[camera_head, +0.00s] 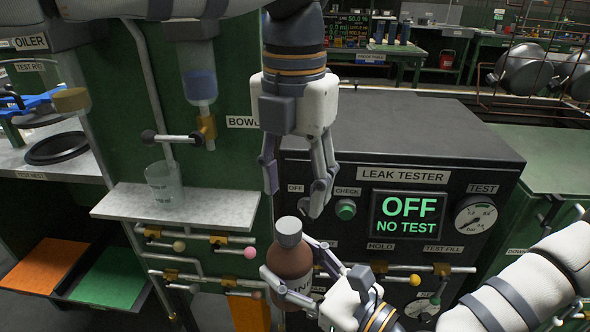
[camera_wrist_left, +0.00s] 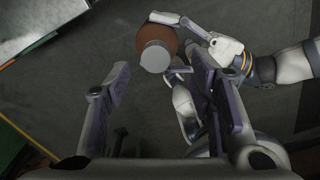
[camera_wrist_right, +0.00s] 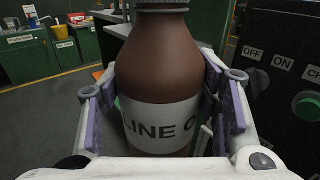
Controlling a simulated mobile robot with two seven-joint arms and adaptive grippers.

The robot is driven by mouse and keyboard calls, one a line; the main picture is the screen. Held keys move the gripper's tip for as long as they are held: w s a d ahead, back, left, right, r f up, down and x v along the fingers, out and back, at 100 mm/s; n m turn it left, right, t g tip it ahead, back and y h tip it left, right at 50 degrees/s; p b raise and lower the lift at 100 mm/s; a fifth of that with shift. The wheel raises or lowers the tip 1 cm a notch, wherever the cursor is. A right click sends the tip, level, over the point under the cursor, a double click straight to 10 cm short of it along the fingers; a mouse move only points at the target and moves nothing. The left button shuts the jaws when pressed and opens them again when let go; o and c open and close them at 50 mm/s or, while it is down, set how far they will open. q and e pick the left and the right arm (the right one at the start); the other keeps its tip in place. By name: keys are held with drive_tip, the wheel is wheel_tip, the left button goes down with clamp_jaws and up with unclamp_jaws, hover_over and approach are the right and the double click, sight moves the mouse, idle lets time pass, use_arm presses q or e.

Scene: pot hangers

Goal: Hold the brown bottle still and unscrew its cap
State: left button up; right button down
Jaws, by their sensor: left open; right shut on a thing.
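The brown bottle (camera_head: 289,262) stands upright with a white label and a grey cap (camera_head: 288,232) on top. My right gripper (camera_head: 290,284) is shut on the bottle's body. In the right wrist view the bottle (camera_wrist_right: 170,60) fills the middle, between the two pads, and only the lower rim of its cap (camera_wrist_right: 163,4) shows. My left gripper (camera_head: 292,200) points down above the cap, open and empty, its fingers apart. In the left wrist view the cap (camera_wrist_left: 155,57) and bottle (camera_wrist_left: 164,38) lie beyond the fingertips, with nothing between the fingers.
The black leak tester (camera_head: 420,120) stands close behind and right of the bottle, its screen reading OFF, NO TEST. A pale shelf (camera_head: 130,205) with a clear cup (camera_head: 163,184) is at left. Pipes with coloured knobs (camera_head: 250,252) run behind the bottle.

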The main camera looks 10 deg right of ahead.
sight(298, 224)
use_arm(q)
wheel_tip(298, 224, down, 6)
drive_tip(key=shift+f, duration=0.1)
drive_tip(key=c, duration=1.1)
drive_tip(key=shift+s+d, duration=0.1)
clamp_jaws()
